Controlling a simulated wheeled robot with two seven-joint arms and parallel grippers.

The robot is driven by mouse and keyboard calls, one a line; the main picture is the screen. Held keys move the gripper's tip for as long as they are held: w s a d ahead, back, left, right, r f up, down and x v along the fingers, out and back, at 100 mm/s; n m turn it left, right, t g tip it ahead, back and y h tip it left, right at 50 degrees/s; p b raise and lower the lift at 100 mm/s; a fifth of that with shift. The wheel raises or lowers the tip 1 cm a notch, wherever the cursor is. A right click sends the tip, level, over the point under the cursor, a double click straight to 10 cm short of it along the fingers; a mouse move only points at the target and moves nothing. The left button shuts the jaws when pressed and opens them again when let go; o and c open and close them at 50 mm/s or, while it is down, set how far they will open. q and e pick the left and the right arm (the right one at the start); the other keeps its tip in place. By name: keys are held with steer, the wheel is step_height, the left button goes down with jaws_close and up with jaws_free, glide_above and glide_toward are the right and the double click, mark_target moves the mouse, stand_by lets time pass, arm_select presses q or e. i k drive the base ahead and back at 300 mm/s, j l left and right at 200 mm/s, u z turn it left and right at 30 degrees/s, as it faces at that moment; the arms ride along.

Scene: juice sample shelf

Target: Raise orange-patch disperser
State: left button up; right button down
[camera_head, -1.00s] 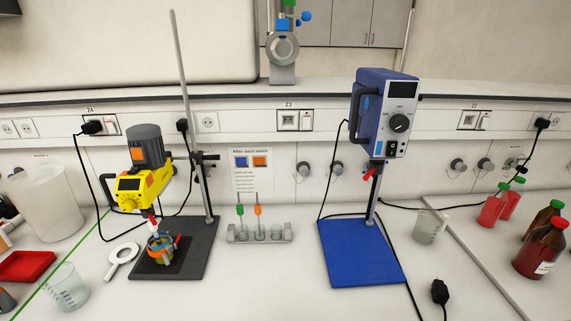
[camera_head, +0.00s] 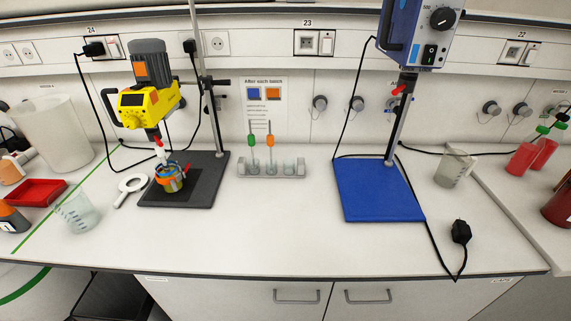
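The disperser (camera_head: 150,102) with the orange patch (camera_head: 139,69) has a yellow body and a grey motor top. It is mounted on an upright metal rod (camera_head: 207,110) rising from a dark base plate (camera_head: 208,180) at the left of the bench. Its pale shaft points down at a small vessel (camera_head: 170,181) with orange and blue parts on the plate. I cannot tell how far the tip reaches into the vessel. Neither gripper is in view.
A blue device (camera_head: 412,35) stands on a blue base (camera_head: 378,195) at the right. A rack (camera_head: 271,171) with green- and orange-topped tools sits between the stands. A white ring-ended object (camera_head: 130,188), a beaker (camera_head: 75,212) and a red tray (camera_head: 37,192) lie left. The bench's front middle is clear.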

mark_target(155, 102)
steer(key=j+u, duration=0.1)
steer(key=j, duration=2.15)
steer(key=i, duration=0.05)
